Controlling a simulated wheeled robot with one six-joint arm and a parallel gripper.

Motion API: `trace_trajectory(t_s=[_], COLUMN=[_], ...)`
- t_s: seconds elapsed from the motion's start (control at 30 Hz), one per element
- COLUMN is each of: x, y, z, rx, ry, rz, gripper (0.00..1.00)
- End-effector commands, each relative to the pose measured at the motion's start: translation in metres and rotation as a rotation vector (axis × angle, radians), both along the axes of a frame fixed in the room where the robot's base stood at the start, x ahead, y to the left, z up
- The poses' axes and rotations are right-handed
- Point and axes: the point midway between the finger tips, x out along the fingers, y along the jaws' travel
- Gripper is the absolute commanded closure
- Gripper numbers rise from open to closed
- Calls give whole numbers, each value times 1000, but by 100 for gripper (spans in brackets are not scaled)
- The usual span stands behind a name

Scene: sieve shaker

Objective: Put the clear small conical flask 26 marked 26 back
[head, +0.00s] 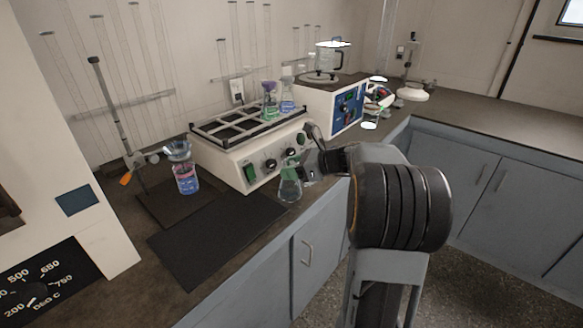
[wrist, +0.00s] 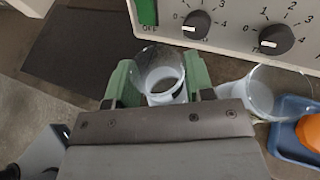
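A clear small conical flask (head: 290,187) stands out in front of the white shaker in the head view. Its number cannot be read. In the wrist view the flask (wrist: 160,72) sits between the green fingers of my gripper (wrist: 160,88), which touch it on both sides. My gripper (head: 308,172) also shows at the flask's right in the head view. The shaker (head: 235,165) has a black rack on top, with a purple-topped flask (head: 269,108) and another clear flask (head: 287,97) at its back right. Whether the held flask touches the bench is unclear.
A flask with pink and blue liquid (head: 186,178) stands left of the shaker near a stand (head: 118,110). A dark mat (head: 215,240) lies clear in front. Another glass vessel (wrist: 262,92) and a blue tray (wrist: 288,140) with an orange object lie right of my gripper.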

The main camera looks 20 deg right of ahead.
Motion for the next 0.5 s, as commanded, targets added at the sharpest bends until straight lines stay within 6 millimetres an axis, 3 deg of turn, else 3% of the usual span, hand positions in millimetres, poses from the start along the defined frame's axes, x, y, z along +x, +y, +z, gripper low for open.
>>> trace_trajectory(t_s=[0.17, 0.5], x=[0, -2], y=[0, -2], z=[0, 6], rx=[0, 0], ry=[0, 0], rz=[0, -1], gripper=[35, 35])
